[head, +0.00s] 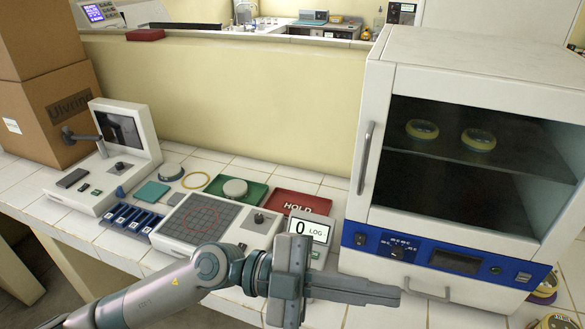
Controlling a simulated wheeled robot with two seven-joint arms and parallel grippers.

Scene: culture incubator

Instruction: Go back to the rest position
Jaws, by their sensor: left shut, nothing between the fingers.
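My left gripper (388,297) is shut and empty. Its arm comes in from the lower left, and its fingers point right, in front of the incubator's lower left corner. The white incubator (440,52) stands at the right, with a dark window, a vertical handle (366,158) and a blue control panel (375,241). Two round dishes, one on the left (422,129) and one on the right (478,139), sit on its inner shelf. My right gripper is not in view.
A white counter display reading 0 LOG (308,228) stands just behind my left gripper. A red HOLD mat (290,200), a green mat (252,192) and a grid plate device (200,220) lie left of the incubator. More dishes (547,286) show at the lower right. Cardboard boxes (60,110) stand at the left.

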